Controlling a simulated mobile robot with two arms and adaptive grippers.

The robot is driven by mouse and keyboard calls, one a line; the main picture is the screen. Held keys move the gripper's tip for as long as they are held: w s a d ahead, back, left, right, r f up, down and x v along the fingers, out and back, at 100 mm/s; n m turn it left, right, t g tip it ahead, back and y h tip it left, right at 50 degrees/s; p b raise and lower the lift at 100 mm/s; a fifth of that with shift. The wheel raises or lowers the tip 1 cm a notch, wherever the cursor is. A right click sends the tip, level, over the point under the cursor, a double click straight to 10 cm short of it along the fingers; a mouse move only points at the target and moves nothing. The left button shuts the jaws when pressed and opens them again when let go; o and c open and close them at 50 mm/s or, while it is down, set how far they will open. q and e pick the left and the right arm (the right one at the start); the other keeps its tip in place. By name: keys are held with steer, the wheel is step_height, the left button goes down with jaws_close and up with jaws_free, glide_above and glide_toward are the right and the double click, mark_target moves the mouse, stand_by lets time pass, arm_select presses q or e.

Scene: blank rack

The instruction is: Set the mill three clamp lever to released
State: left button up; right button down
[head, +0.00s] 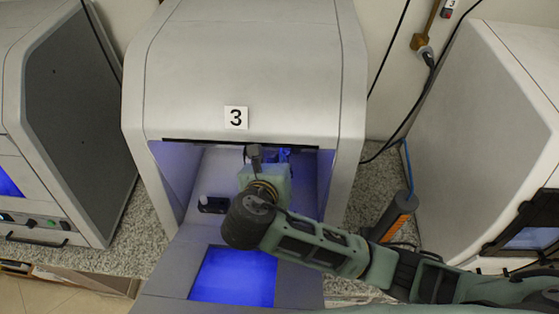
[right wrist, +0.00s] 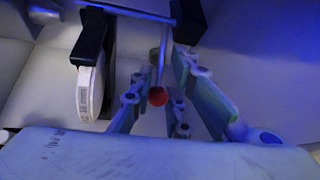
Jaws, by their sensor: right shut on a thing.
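Mill three (head: 240,75) is the pale grey machine with a "3" label (head: 236,117), in the middle of the head view. Its front is open and lit blue inside. My right gripper (right wrist: 160,75) reaches into this opening; its fingertips are hidden in the head view. In the right wrist view its two fingers close around the clamp lever, a thin metal rod (right wrist: 164,50) with a red ball knob (right wrist: 157,97). The knob sits between the fingers, nearer the palm. The lever's base and its set position cannot be made out. My left gripper is not in view.
A black and white part (right wrist: 90,75) stands left of the fingers, and a dark block (right wrist: 190,18) is beyond them. A small black fitting (head: 213,206) lies inside the opening at left. A blue screen (head: 233,275) is below. Other machines (head: 75,110) (head: 480,120) flank mill three.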

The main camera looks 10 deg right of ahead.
steer(key=c, duration=1.9)
jaws_free()
steer(key=v, duration=1.2)
